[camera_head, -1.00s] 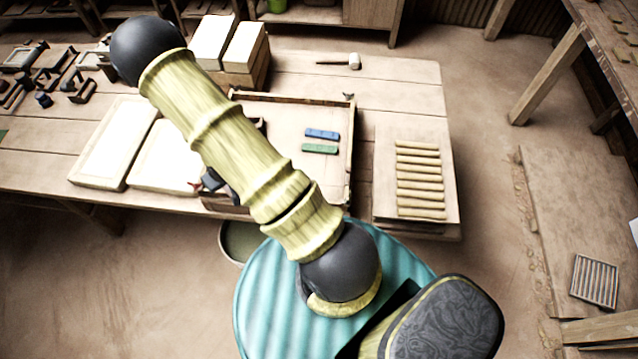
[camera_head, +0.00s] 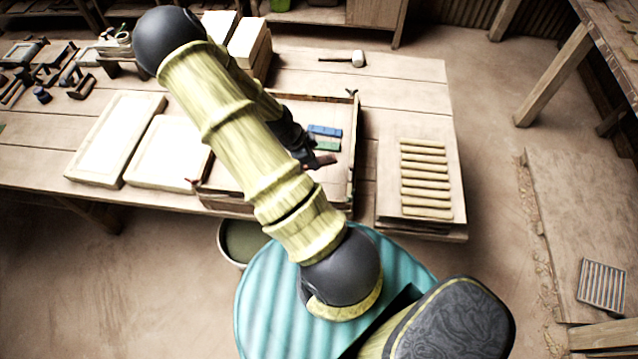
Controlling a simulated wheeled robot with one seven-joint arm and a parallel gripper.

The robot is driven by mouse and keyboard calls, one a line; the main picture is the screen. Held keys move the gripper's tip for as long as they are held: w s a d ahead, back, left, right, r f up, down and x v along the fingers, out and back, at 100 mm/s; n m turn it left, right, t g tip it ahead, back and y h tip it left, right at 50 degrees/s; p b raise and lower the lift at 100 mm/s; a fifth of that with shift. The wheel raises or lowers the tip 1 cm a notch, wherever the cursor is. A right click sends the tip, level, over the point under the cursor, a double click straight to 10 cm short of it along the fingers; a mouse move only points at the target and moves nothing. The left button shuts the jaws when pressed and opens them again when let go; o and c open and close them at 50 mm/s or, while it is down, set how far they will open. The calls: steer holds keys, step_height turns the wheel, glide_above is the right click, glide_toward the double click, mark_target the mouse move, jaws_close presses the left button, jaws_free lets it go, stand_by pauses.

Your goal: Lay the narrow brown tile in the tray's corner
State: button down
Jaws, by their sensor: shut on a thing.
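The wooden tray (camera_head: 352,150) lies on the workbench, its near left part hidden behind my arm. Inside it, toward the right, a blue tile (camera_head: 325,130) and a green tile (camera_head: 327,145) lie one in front of the other. My gripper (camera_head: 311,162) is over the tray, just in front of the green tile and partly hidden by my arm. It is shut on a small reddish-brown tile (camera_head: 323,160), whose end sticks out to the right. I cannot tell whether this tile touches the tray floor.
A board with several pale rods (camera_head: 426,180) lies right of the tray. Two pale framed slabs (camera_head: 115,138) lie to the left. A mallet (camera_head: 345,58) and pale blocks (camera_head: 248,45) are at the back. The bench between mallet and rod board is clear.

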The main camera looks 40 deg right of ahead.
steer(key=m, duration=0.1)
steer(key=m+g+y, duration=0.1)
steer(key=m, duration=0.1)
steer(key=d+m, duration=0.1)
steer(key=shift+s+r+m, duration=0.25)
steer(key=shift+r+m, duration=0.05)
steer(key=shift+f+p, duration=0.35)
steer(key=shift+f, duration=2.8)
steer(key=shift+f+p, duration=0.45)
steer(key=shift+f, duration=1.4)
steer(key=shift+f, duration=0.1)
steer(key=c, duration=1.1)
jaws_free()
